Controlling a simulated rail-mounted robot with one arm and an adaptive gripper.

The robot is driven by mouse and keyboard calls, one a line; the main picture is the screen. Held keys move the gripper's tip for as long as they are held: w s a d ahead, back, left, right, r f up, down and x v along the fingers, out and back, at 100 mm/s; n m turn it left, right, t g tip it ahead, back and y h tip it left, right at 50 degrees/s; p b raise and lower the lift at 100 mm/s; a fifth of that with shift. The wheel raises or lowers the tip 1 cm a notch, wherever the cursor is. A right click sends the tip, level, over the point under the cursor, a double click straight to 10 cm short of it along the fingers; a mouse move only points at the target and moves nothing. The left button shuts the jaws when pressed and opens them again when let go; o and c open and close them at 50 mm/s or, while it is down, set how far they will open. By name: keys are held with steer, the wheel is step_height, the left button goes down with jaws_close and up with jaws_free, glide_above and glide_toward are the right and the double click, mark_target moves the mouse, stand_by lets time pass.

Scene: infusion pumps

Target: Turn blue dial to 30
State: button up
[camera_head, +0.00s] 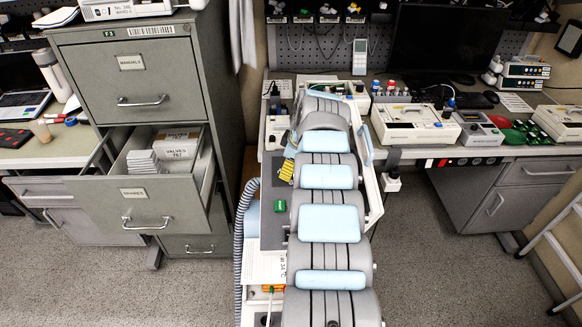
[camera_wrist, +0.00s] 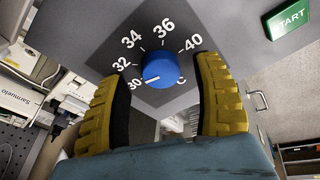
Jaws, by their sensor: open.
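The blue dial (camera_wrist: 159,68) sits on a dark grey panel (camera_wrist: 92,62) with the printed numbers 30, 32, 34, 36 and 40 around it and a "C" at the lower right. A white mark on the dial points to the lower left, toward the 30. My gripper (camera_wrist: 160,75) is open, with one yellow finger on each side of the dial. I cannot tell whether either finger touches it. In the head view the yellow fingers of my gripper (camera_head: 287,171) show over the panel (camera_head: 268,190), beside my arm, and the dial is hidden.
A green START button (camera_wrist: 289,20) is on the same panel, also visible in the head view (camera_head: 280,205). An open file drawer (camera_head: 148,208) with boxes stands left of the panel. A bench (camera_head: 405,152) with several devices lies at the back right.

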steer(key=v, duration=1.1)
steer(key=shift+s+d, duration=0.1)
steer(key=shift+s, duration=0.05)
